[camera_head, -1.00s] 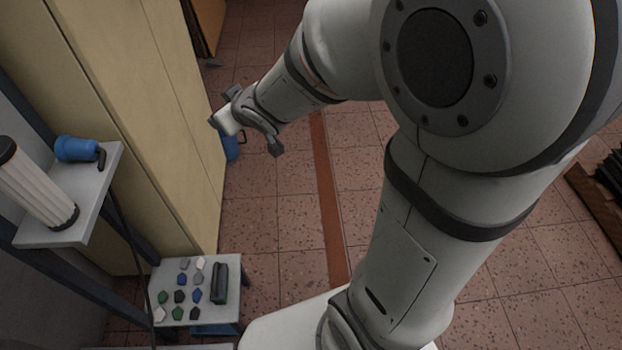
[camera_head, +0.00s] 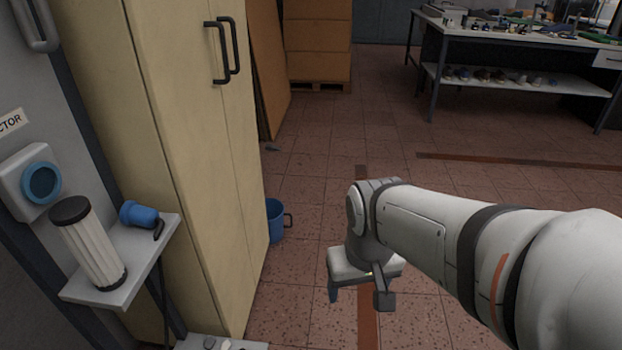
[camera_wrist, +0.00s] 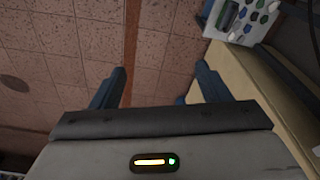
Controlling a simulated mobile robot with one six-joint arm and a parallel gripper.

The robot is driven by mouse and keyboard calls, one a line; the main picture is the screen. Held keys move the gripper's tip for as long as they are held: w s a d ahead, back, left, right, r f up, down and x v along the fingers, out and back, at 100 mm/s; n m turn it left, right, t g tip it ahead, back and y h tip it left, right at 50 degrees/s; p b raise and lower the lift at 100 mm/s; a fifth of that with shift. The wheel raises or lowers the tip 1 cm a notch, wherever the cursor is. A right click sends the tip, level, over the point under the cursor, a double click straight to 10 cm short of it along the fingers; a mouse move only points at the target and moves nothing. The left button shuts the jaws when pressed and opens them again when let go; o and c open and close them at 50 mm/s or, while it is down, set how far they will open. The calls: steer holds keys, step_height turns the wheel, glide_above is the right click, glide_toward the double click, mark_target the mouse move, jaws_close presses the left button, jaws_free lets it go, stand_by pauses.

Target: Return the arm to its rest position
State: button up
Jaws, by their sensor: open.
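My gripper (camera_head: 357,295) is at the end of my arm, in the middle of the head view, above the tiled floor and apart from everything around it. In the wrist view its two dark blue fingers (camera_wrist: 160,75) stand wide apart with only floor between them. The gripper is open and empty. My arm reaches in from the lower right of the head view.
A tall cream cabinet (camera_head: 190,120) stands at the left, with a blue bucket (camera_head: 275,222) beside it. A small shelf (camera_head: 140,262) holds a white filter cartridge (camera_head: 88,240) and a blue cup-like part (camera_head: 138,213). A workbench (camera_head: 520,38) stands far right. Open floor (camera_head: 330,170) lies between.

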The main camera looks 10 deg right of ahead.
step_height(320, 180, up, 21)
steer(key=t+p, duration=0.1)
steer(key=p, duration=1.8)
steer(key=shift+r, duration=0.15)
